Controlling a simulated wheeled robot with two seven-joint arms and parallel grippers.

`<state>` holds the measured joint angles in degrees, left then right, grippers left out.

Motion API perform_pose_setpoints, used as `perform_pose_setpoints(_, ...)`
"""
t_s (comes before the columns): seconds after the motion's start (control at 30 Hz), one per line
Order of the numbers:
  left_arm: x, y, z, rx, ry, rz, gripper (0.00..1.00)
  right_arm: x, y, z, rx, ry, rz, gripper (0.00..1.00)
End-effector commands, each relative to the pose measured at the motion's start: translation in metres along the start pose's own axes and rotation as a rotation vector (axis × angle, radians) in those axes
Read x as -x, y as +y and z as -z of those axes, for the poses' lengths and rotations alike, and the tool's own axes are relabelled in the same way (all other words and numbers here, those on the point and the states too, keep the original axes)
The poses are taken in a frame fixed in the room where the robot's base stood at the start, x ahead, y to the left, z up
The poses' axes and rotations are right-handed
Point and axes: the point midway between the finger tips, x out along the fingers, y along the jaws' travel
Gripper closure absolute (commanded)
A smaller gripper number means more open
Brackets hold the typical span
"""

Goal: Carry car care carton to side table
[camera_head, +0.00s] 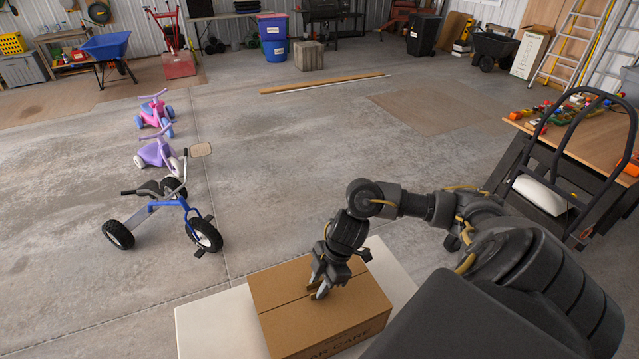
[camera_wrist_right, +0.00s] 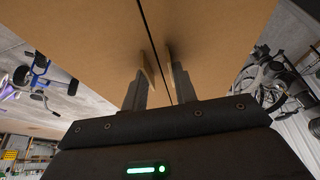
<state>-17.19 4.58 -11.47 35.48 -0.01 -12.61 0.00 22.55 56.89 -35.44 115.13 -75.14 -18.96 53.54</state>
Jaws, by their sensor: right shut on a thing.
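The car care carton (camera_head: 320,305) is a brown cardboard box with dark lettering, partly cut off at the bottom of the head view. It is over a white flat surface (camera_head: 215,322); I cannot tell whether it rests on it or hangs just above. My right gripper (camera_head: 322,291) comes down onto the carton's top and is shut on it near the centre seam. In the right wrist view the carton's top (camera_wrist_right: 215,35) fills the upper middle, with my fingers (camera_wrist_right: 158,85) against it. My left gripper is not in view.
A blue tricycle (camera_head: 165,215) and two ride-on toys (camera_head: 157,152) stand on the floor at left. A workbench (camera_head: 590,150) and a black-framed cart or chair (camera_head: 570,130) stand at right. A plank (camera_head: 320,84) lies farther back. The middle floor is clear.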

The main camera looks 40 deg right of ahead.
Motion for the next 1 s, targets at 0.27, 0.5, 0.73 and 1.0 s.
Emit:
perform_pose_setpoints(0.27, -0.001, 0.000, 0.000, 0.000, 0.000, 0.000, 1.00, 0.000, 0.000, 0.000, 0.000, 0.000, 0.001, 0.51)
perform_pose_setpoints(0.5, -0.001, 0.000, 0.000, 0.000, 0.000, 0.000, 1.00, 0.000, 0.000, 0.000, 0.000, 0.000, 0.000, 0.50)
perform_pose_setpoints(0.73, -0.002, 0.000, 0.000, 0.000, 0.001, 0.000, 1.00, 0.018, 0.002, 0.000, 0.002, 0.002, -0.004, 0.50)
perform_pose_setpoints(1.0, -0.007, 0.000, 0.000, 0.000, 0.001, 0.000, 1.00, 0.074, 0.002, 0.000, 0.003, 0.000, -0.006, 0.50)
